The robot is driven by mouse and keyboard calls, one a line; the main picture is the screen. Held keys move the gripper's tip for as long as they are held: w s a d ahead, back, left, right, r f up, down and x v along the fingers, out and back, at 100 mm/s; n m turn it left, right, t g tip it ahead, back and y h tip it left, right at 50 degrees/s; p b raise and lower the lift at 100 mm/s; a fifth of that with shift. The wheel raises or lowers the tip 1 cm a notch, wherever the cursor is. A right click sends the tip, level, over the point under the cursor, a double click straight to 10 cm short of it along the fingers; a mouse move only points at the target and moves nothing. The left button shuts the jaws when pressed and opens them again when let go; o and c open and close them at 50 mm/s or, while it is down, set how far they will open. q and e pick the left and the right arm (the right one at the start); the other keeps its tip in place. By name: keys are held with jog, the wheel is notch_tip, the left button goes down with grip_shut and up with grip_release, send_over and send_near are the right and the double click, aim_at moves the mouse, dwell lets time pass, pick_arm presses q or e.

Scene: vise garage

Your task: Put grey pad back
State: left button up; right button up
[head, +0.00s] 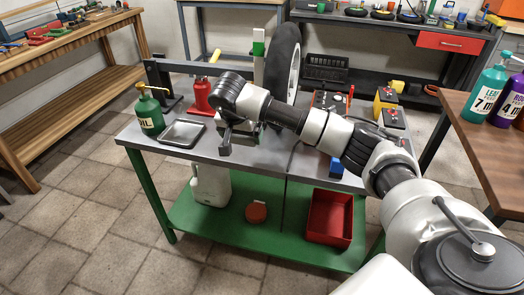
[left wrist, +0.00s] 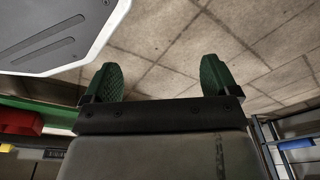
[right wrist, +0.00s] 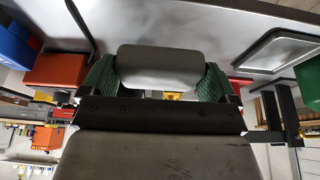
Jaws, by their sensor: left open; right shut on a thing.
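In the right wrist view, my right gripper (right wrist: 158,80) is shut on a grey pad (right wrist: 160,62), a smooth, rounded block held between its two green fingers. The metal worktop shows beyond the pad. In the head view, my right gripper (head: 240,132) is low over the middle of the green-legged workbench (head: 262,165); its own wrist and arm largely hide what it holds. In the left wrist view, my left gripper (left wrist: 158,72) is open and empty, with tiled floor beyond its fingers. The left gripper does not show in the head view.
A red bin (head: 331,217) sits on the lower shelf. A wooden table (head: 478,125) with bottles is at right.

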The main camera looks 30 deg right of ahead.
send_over(263, 152)
jog(key=s+a, duration=0.1)
notch_tip(263, 152, down, 4)
jog(key=shift+f, duration=0.1)
notch_tip(263, 152, down, 4)
jog(key=shift+r+b, duration=0.1)
jog(key=shift+b, duration=0.3)
pick_arm(q)
jog(key=shift+w+d+r, duration=0.1)
jog(key=shift+w+r, duration=0.85)
jog(key=shift+r, duration=0.15)
pick_arm(e)
jog(key=shift+f, duration=0.25)
jog(key=o, duration=0.5)
pick_arm(q)
jog(key=shift+r, duration=0.1)
pick_arm(e)
jog(key=shift+o, duration=0.2)
jog(key=shift+r, duration=0.1)
